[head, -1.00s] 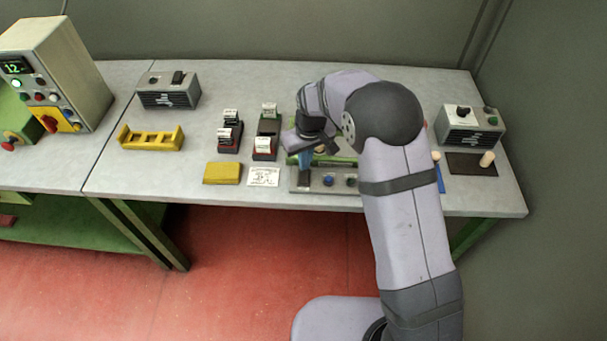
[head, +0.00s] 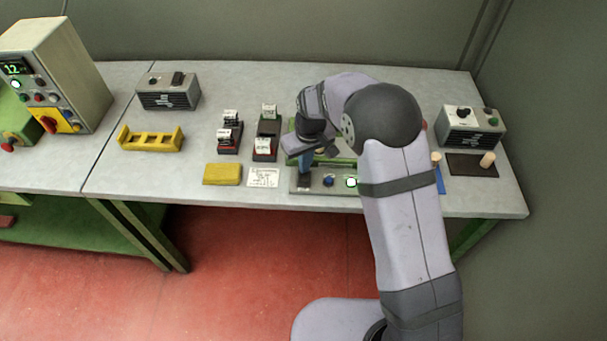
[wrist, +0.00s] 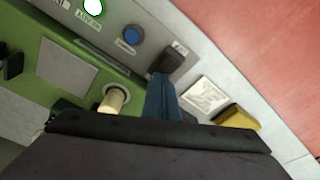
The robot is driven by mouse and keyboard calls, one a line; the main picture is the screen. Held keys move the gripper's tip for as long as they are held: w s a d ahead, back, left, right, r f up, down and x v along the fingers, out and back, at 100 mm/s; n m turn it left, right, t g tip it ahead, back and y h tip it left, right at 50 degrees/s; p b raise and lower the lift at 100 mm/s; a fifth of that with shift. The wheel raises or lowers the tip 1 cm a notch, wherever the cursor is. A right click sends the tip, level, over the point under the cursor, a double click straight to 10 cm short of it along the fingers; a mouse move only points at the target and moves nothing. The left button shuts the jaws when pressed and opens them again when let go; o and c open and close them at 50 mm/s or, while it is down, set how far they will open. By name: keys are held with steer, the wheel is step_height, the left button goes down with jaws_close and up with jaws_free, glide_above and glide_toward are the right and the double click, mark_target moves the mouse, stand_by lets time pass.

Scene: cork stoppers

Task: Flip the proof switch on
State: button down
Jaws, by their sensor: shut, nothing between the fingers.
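A black switch (wrist: 173,60) sits on the grey front panel (wrist: 152,22) of a green machine in the wrist view. The small label beside it is too small to read. My gripper (wrist: 161,86) is shut and empty, with its blue fingertips at the switch's edge. I cannot tell if they touch it. In the head view my gripper (head: 305,174) is low over the panel's left end and largely hides the switch. A round lamp (head: 351,182) on the same panel glows green; it also shows in the wrist view (wrist: 94,6).
A blue button (wrist: 130,36) lies between switch and lamp. A pale cork (wrist: 114,99) stands in a round holder on the machine. A white card (head: 263,177) and yellow block (head: 222,174) lie left of the panel. Grey switch boxes stand at back left (head: 168,98) and right (head: 470,130).

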step_height(320, 180, up, 7)
steer(key=p, duration=0.4)
steer(key=shift+p, duration=0.35)
steer(key=shift+w+f, duration=0.1)
stand_by(0.3)
steer(key=s+d+f+m+g+h, duration=0.15)
steer(key=s+d, duration=0.25)
steer(key=s, duration=0.5)
steer(key=s+d+f+m+g, duration=0.1)
steer(key=s+d+f+g, duration=0.2)
steer(key=s, duration=0.6)
steer(key=s+d+r+m, duration=0.2)
steer(key=s+d+r, duration=0.3)
steer(key=s+d, duration=0.45)
steer(key=r+t, duration=0.1)
steer(key=w+d+r+m+t, duration=0.1)
steer(key=r, duration=0.1)
steer(key=r+t, duration=0.1)
steer(key=r, duration=0.1)
steer(key=shift+w+d+r+m+y, duration=0.1)
steer(key=shift+w+d+m+y, duration=0.05)
steer(key=shift+d+m+y, duration=0.15)
